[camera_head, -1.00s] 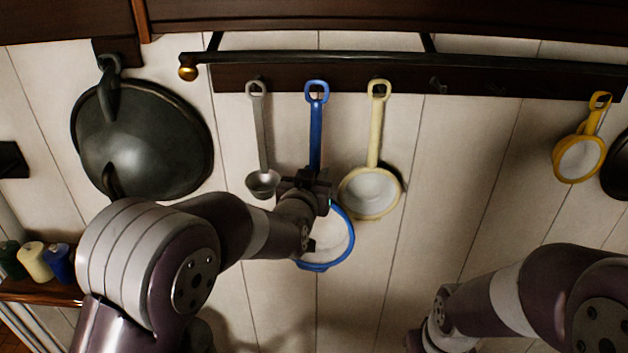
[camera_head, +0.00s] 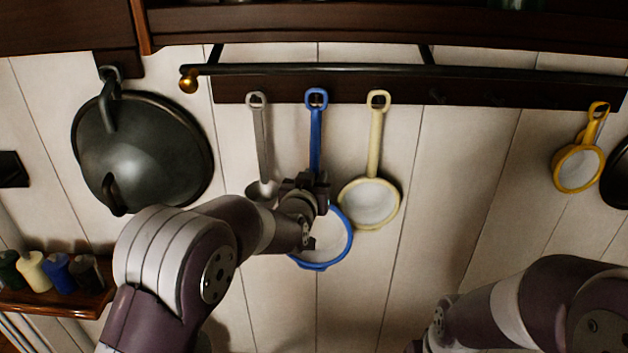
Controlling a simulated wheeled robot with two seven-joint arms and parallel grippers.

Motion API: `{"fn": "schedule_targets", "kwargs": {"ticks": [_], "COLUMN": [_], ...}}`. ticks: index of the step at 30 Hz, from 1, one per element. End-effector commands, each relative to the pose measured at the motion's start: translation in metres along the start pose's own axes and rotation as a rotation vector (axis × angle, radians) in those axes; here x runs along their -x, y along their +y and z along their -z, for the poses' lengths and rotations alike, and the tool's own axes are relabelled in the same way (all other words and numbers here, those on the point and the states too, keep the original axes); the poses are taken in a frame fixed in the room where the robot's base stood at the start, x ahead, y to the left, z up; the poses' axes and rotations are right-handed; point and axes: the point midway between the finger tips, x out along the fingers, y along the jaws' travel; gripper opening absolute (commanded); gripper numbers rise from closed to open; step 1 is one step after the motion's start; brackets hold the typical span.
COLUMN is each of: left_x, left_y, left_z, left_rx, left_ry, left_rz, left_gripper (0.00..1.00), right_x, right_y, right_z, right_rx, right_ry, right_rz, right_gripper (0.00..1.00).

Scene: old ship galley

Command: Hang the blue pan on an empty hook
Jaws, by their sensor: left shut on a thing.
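The blue pan (camera_head: 346,236) has a long blue handle with a ring at the top. It is upright against the plank wall, between a grey ladle (camera_head: 262,150) and a cream pan (camera_head: 375,150). Its ring overlaps the dark hook board (camera_head: 230,90); I cannot tell whether a hook passes through it. My left gripper (camera_head: 316,188) is shut on the lower part of the blue handle and hides where it meets the bowl. Small dark hooks with nothing on them (camera_head: 437,96) show faintly right of the cream pan. My right gripper is out of view; only its arm shows.
A dark rail (camera_head: 400,70) runs in front of the board's top. A large dark lidded pan (camera_head: 145,150) hangs at left. A yellow pan (camera_head: 580,165) and a black pan (camera_head: 618,172) hang at right. Bare wall lies between the cream and yellow pans.

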Motion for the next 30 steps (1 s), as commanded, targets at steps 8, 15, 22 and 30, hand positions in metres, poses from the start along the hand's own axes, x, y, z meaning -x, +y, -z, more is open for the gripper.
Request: {"fn": "schedule_targets", "kwargs": {"ticks": [8,15,22,30], "left_x": [0.0002,0.0002,0.0002,0.0002], "left_y": [0.0001,0.0001,0.0002,0.0001], "left_z": [0.0027,0.0025,0.0013,-0.0004], "left_rx": [0.000,0.000,0.000,0.000], "left_ry": [0.005,0.005,0.002,-0.001], "left_rz": [0.000,0.000,0.000,0.000], "left_gripper": [0.00,0.52,0.56,0.99], "right_x": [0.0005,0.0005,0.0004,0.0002], "right_y": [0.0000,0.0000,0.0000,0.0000], "right_z": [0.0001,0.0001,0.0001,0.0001], "right_rx": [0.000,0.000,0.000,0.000], "right_ry": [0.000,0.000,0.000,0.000], "right_rz": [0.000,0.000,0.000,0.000], "right_gripper": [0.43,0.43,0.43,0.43]}}
